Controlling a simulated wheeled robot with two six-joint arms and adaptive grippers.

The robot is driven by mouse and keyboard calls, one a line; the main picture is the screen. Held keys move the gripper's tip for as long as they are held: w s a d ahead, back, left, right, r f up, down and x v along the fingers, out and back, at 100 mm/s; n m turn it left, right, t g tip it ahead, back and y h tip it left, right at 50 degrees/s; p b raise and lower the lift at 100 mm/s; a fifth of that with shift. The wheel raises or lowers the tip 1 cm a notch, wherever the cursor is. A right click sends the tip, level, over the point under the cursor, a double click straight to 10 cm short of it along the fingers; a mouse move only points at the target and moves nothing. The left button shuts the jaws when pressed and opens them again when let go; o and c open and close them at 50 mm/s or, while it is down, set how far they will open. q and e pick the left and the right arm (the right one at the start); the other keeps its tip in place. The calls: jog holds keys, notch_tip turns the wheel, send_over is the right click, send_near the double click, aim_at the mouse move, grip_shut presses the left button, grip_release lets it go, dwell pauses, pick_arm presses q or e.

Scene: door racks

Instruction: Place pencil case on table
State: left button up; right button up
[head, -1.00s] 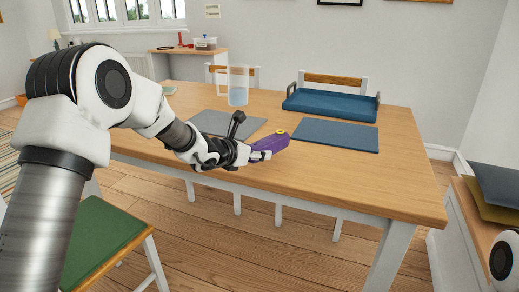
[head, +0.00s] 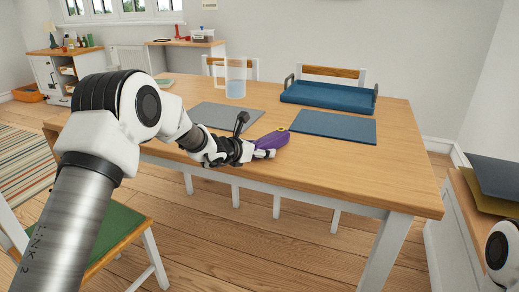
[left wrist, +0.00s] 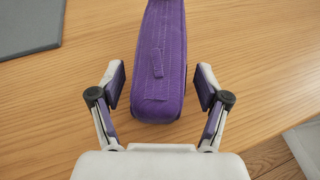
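The purple pencil case (head: 273,140) lies on the wooden table (head: 375,175) near its front edge, between the grey mat and the blue mat. In the left wrist view the case (left wrist: 160,55) shows a seam and a small fabric tab. My left gripper (head: 262,153) is low at the case's near end. In the left wrist view its fingers (left wrist: 160,88) stand open on either side of the case, with a gap on each side. My right gripper is out of view.
A grey mat (head: 222,115) and a blue mat (head: 335,126) lie flat on the table. A clear jug (head: 235,80) and a blue tray (head: 330,95) stand behind them. The table's right front part is clear. A green-seated chair (head: 108,238) stands at the front left.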

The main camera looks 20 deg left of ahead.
pick_arm(q)
jog(key=shift+r, duration=0.1)
jog(key=shift+r+p, duration=0.2)
jog(key=shift+p, duration=0.1)
jog(key=v, duration=1.2)
jog(key=s+d+f+m+g+y, duration=0.15)
jog(key=s+f+m+g, duration=0.45)
jog(key=s+f, duration=0.65)
jog(key=s+d+f+m+g+y, duration=0.15)
jog(key=s+f+m+g, duration=0.45)
jog(key=s+f, duration=0.7)
jog(key=s+a+f+m+g+y, duration=0.2)
jog(key=s+a+f+m+y, duration=0.15)
jog(key=s+f+m, duration=0.55)
jog(key=s+d+f+m+h, duration=0.1)
jog(key=s+d+f+m, duration=0.1)
jog(key=s+m, duration=0.2)
jog(key=s+d+f+m+t+h, duration=0.1)
jog(key=s+d+f+m, duration=0.1)
jog(key=m, duration=0.4)
jog(key=shift+s+d+f+b, duration=0.35)
jog(key=shift+s+f, duration=0.35)
jog(key=shift+s, duration=0.4)
